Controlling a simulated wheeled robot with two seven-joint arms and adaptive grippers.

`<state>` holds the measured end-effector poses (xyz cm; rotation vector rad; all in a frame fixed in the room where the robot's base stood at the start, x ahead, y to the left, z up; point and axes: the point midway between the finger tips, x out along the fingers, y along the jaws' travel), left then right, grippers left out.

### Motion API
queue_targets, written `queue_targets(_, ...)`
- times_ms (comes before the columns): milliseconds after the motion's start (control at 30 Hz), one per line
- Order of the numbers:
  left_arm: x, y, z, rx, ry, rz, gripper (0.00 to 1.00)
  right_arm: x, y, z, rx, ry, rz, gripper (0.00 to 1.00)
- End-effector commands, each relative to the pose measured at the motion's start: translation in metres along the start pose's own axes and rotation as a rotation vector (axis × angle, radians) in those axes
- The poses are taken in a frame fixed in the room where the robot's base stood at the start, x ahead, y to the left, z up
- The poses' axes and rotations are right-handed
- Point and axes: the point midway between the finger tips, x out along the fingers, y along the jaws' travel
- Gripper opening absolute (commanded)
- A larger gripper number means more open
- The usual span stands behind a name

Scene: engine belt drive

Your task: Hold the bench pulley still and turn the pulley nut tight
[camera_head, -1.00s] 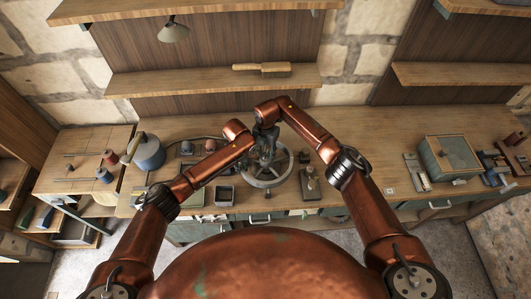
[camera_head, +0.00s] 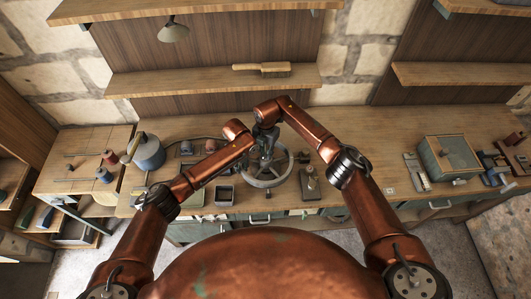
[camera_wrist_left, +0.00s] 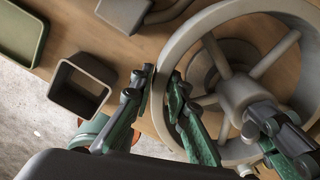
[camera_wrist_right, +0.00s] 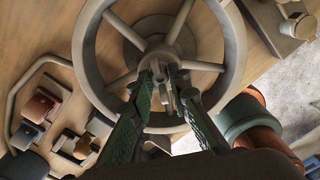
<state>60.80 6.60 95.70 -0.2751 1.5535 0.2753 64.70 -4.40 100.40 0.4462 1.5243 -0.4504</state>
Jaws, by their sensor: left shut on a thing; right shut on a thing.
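The bench pulley (camera_head: 285,175) is a grey spoked wheel lying flat on the workbench in front of me. In the left wrist view my left gripper (camera_wrist_left: 163,80) has a finger on each side of the pulley's rim (camera_wrist_left: 186,38) and is shut on it. In the right wrist view my right gripper (camera_wrist_right: 165,76) is over the hub, shut on the pulley nut (camera_wrist_right: 164,92). The fingers partly hide the nut, so I cannot tell how far down it sits. In the head view my forearms and hands cover much of the hub.
A small open box (camera_wrist_left: 78,88) and a green-rimmed tray (camera_wrist_left: 20,32) lie beside the pulley. A blue-grey can (camera_head: 148,153) stands to the left. A small block-like fixture (camera_head: 310,184) stands right of the pulley.

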Motion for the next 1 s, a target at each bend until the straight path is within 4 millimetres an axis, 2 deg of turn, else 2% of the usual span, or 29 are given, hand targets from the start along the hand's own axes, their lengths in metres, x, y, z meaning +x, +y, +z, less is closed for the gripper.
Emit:
queue_targets(33, -0.0018, -0.0066, -0.0030, 0.008, 0.002, -0.013, 0.00, -0.0015, 0.0020, 0.0003, 0.022, -0.002, 0.005, 0.00)
queue_targets(1000, -0.0021, -0.0075, -0.0032, 0.008, 0.002, -0.014, 0.00, -0.0020, 0.0029, 0.0000, 0.840, 0.001, 0.008, 0.00)
